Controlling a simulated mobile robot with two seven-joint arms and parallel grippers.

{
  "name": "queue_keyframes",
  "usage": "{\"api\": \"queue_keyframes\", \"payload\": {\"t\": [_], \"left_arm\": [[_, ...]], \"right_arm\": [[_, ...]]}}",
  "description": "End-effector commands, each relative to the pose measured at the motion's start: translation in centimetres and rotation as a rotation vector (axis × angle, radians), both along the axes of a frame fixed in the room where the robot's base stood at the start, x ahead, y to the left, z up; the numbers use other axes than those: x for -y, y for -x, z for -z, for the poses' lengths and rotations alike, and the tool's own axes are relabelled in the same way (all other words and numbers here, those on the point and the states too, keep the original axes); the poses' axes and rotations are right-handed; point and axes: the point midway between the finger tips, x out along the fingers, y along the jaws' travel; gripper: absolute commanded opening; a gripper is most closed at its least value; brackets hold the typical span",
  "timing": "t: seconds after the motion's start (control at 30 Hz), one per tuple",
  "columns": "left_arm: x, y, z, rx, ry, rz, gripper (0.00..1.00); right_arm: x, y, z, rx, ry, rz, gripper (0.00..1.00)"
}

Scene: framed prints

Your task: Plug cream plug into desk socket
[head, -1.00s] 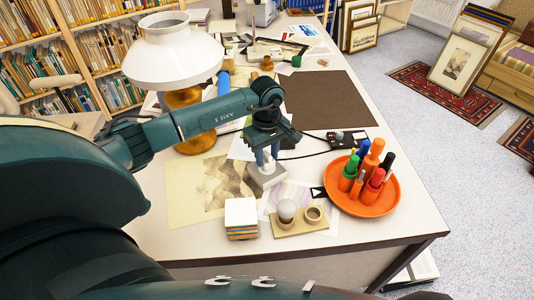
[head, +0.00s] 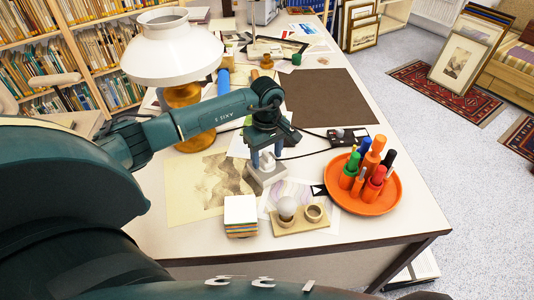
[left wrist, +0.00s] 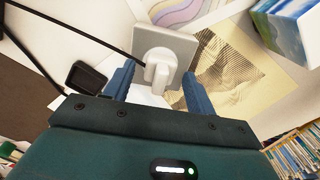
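The desk socket (head: 267,179) is a pale grey block on the desk, under my left gripper (head: 266,156). In the left wrist view its square face (left wrist: 178,44) shows with the cream plug (left wrist: 157,74) standing against it, its black cord (left wrist: 85,36) running off to the upper left. I cannot tell how deep the pins sit. The blue fingers of my left gripper (left wrist: 158,90) are apart, one on each side of the plug, with a gap on both sides. My right gripper is not in view.
An orange tray (head: 390,200) of pens and a black power strip (head: 348,137) stand to the right. A white lamp (head: 172,50) is at the left.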

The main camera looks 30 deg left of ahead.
Motion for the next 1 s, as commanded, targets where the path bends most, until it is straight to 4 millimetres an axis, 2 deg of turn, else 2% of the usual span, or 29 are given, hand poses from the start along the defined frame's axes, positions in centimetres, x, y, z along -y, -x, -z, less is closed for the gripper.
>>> {"api": "queue_keyframes", "payload": {"t": [0.37,0.4,0.47,0.8,1.0], "left_arm": [[0.0,0.0,0.0,-0.001,0.0,0.0,0.59],[0.0,0.0,0.0,-0.001,0.0,0.0,0.59],[0.0,-0.1,-1.1,0.004,0.0,0.001,0.59],[0.0,-0.1,-8.8,0.005,0.0,0.001,0.59],[0.0,-0.1,-12.0,0.004,-0.001,0.0,0.59]], "right_arm": [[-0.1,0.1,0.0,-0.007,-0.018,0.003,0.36],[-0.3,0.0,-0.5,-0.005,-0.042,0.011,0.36],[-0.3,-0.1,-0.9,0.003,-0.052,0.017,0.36],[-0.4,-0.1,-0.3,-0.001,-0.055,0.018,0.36],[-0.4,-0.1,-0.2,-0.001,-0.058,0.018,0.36]]}}
